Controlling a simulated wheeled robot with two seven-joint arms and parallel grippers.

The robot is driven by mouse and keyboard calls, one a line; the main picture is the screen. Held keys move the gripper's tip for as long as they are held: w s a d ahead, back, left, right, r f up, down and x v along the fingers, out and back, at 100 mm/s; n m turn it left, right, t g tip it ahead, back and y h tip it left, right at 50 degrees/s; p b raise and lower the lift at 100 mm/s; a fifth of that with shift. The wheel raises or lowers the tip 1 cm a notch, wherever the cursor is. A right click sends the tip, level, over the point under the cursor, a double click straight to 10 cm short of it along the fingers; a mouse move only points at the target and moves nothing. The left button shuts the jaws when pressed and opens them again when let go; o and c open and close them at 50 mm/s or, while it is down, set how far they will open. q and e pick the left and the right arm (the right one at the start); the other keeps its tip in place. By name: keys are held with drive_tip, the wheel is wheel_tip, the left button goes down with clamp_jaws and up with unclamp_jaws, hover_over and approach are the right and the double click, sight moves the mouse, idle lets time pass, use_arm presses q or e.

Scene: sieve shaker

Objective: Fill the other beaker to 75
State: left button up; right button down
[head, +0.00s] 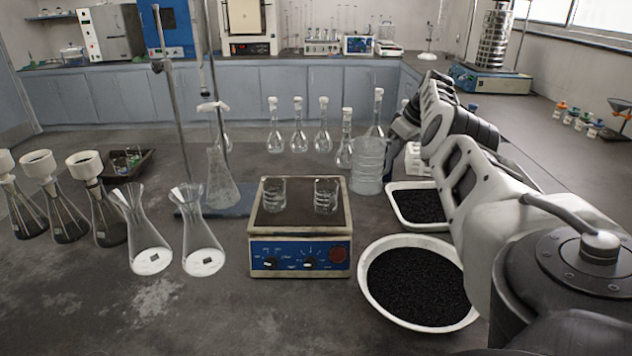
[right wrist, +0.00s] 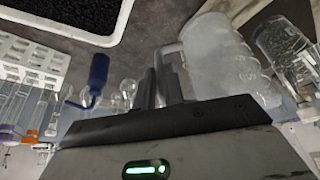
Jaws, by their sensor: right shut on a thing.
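Two small clear glass beakers stand side by side on the dark top of a blue-fronted hot plate (head: 299,258): a left beaker (head: 275,196) and a right beaker (head: 326,196). A large clear ribbed jug (head: 369,165) is upright just behind and right of the hot plate. My right gripper (head: 393,152) is shut on the jug's handle. In the right wrist view, the fingers (right wrist: 168,80) close on the handle of the jug (right wrist: 228,62), which has graduation marks. I cannot read the liquid levels. My left gripper is not in view.
A white bowl (head: 364,290) and a white tray (head: 395,206) of black granules sit right of the hot plate, below my right arm. Conical flasks (head: 148,256) stand at left. Tall volumetric flasks (head: 299,140) stand behind. A tube rack (right wrist: 28,58) is near the gripper.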

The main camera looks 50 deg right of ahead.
drive_tip(key=shift+w+r, duration=0.1)
idle(0.3)
drive_tip(key=w+a+r+n+g+h, duration=0.2)
drive_tip(key=a+r+h, duration=0.5)
drive_tip(key=a+h, duration=0.1)
drive_tip(key=shift+a+r+h, duration=0.25)
drive_tip(key=shift+a+h, duration=0.15)
drive_tip(key=shift+h, duration=0.2)
idle(0.5)
drive_tip(key=shift+w+a+r+n+h, duration=0.15)
drive_tip(key=shift+a+r+n+h, duration=0.05)
drive_tip(key=shift+a+r+h, duration=0.4)
drive_tip(key=shift+w+a+r+n+h, duration=0.2)
drive_tip(key=shift+a+r+h, duration=0.2)
drive_tip(key=shift+h, duration=0.3)
idle(4.4)
